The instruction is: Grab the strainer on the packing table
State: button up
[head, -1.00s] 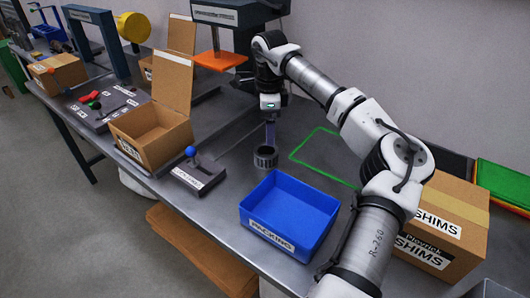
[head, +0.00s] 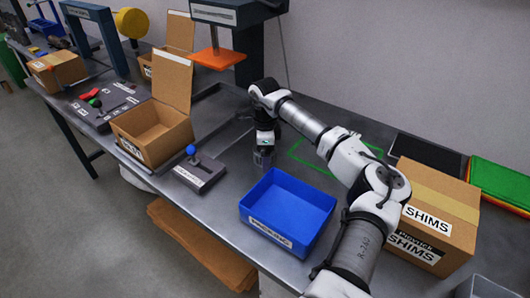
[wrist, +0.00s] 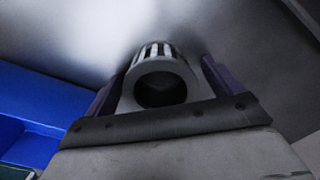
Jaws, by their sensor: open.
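The strainer (wrist: 160,62) is a short grey cylinder with slotted sides and a dark round opening. In the wrist view it sits between the two dark fingers of my gripper (wrist: 158,85). The fingers are open, one on each side of it; I cannot tell whether either touches it. In the head view the strainer (head: 263,159) stands on the metal packing table (head: 225,205), just behind the blue bin. My gripper (head: 265,146) is right over it and partly hides it.
The blue packing bin (head: 300,215) stands just in front of the strainer. A small box with a blue-knobbed lever (head: 200,172) is to the left, near an open cardboard box (head: 152,135). A shims carton (head: 435,215) stands at right. A green outline (head: 310,160) marks the table behind.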

jog(key=c, duration=1.2)
jog(key=shift+r, duration=0.15)
